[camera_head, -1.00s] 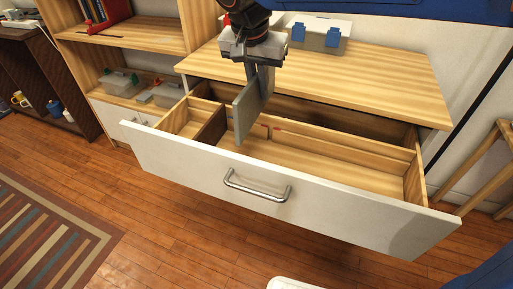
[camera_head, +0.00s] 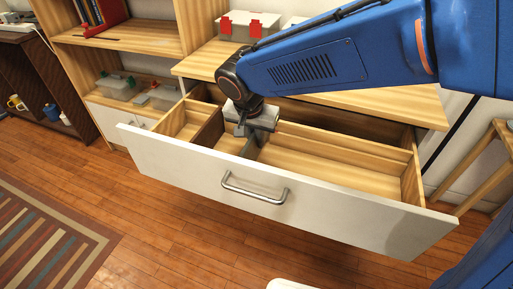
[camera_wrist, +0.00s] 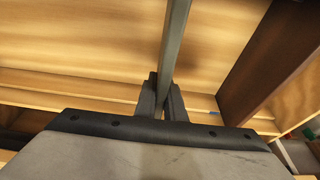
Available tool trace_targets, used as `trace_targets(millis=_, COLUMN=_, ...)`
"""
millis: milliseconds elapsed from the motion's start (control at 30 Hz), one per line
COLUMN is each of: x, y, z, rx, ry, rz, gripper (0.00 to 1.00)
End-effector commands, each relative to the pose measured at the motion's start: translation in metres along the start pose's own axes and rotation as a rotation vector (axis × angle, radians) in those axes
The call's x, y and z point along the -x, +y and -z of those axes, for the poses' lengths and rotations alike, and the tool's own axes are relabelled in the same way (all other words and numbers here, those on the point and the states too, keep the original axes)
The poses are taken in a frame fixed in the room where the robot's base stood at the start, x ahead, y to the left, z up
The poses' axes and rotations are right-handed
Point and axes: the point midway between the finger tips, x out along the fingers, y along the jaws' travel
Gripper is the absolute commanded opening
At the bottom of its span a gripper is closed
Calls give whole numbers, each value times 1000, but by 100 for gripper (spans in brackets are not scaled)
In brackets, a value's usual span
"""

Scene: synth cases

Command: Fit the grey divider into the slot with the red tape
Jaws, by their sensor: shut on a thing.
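My gripper (camera_head: 243,130) is inside the open drawer (camera_head: 200,172), shut on the grey divider (camera_wrist: 176,40). In the wrist view the divider runs up the picture from between the fingers as a narrow grey edge. In the head view only a small part of the divider (camera_head: 251,149) shows below my gripper, low in the drawer. A dark brown divider (camera_head: 208,132) stands to its left and also shows at right in the wrist view (camera_wrist: 262,70). I see no red tape now; my gripper and arm cover that part. Whether the divider sits in a slot I cannot tell.
A small blue mark (camera_wrist: 213,113) is on the drawer wood near the brown divider. The drawer's right compartment (camera_head: 330,170) is empty. A box with red clips (camera_head: 248,26) stands on the cabinet top (camera_head: 200,62). My blue arm spans above the drawer.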

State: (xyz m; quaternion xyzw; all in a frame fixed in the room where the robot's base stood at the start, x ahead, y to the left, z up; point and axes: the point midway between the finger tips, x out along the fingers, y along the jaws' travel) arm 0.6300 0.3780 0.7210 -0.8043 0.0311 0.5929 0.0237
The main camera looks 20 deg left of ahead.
Motion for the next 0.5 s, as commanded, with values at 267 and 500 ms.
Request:
trace_targets(millis=267, x=-33, y=1, z=-10, rx=1, ry=-1, rz=-2, gripper=0)
trace_targets(millis=500, x=-34, y=0, z=-11, rx=0, ry=0, rz=-1, gripper=0)
